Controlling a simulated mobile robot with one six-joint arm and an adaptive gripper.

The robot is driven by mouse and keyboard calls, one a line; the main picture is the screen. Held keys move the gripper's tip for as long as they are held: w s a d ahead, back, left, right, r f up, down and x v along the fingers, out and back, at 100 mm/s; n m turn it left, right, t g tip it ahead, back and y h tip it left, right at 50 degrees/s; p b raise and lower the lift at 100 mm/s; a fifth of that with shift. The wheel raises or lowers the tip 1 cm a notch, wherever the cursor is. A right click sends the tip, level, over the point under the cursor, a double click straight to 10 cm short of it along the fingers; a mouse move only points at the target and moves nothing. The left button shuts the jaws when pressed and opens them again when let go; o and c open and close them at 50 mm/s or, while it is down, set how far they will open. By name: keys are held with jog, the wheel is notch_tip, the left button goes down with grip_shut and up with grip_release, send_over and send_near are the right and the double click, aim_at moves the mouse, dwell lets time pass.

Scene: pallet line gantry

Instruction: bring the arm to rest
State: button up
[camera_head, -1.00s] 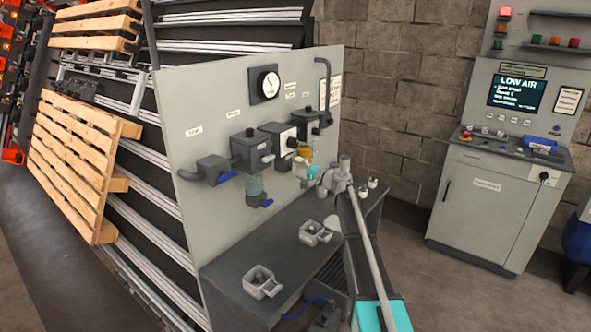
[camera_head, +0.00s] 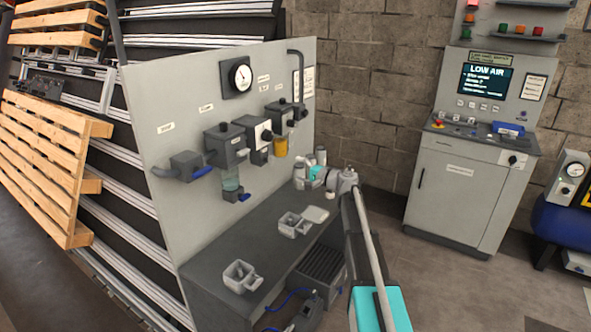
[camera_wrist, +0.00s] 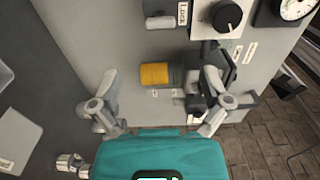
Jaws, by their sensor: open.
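My arm (camera_head: 365,235) reaches from the lower right toward the grey panel. My gripper (camera_head: 306,170) is open, in front of the panel and above the dark bench; it also shows in the wrist view (camera_wrist: 158,82). Its two grey fingers are spread wide with nothing held. In the wrist view an amber bowl (camera_wrist: 155,75) shows between the fingers, farther off at the panel. In the head view the amber bowl (camera_head: 280,147) hangs under a panel unit, up and left of my gripper and apart from it.
The grey panel (camera_head: 150,110) carries a gauge (camera_head: 240,77), valves and a clear bowl (camera_head: 231,178). Small grey cups (camera_head: 242,277) stand on the bench (camera_head: 205,268). A control cabinet (camera_head: 458,185) reading LOW AIR stands right, with open floor before it. Wooden pallets (camera_head: 40,160) are at left.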

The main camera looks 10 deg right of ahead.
jog(key=s+a+f+n+g+h, duration=0.2)
jog(key=s+a+f+n+g, duration=0.25)
jog(key=s, duration=0.45)
jog(key=s+a+f+n+g+h, duration=0.2)
jog(key=s+a+f+g, duration=0.3)
jog(key=s+f, duration=0.4)
jog(key=s+d+f+n+g+h, duration=0.1)
jog(key=s+h, duration=0.3)
jog(key=s, duration=0.6)
jog(key=s+d+f+n+g+h, duration=0.1)
jog(key=s+f+h, duration=0.3)
jog(key=s, duration=0.6)
jog(key=shift+s+d+n+g+h, duration=0.35)
jog(key=shift+d+g+h, duration=0.05)
jog(key=shift+d+g, duration=0.25)
jog(key=shift+w, duration=0.1)
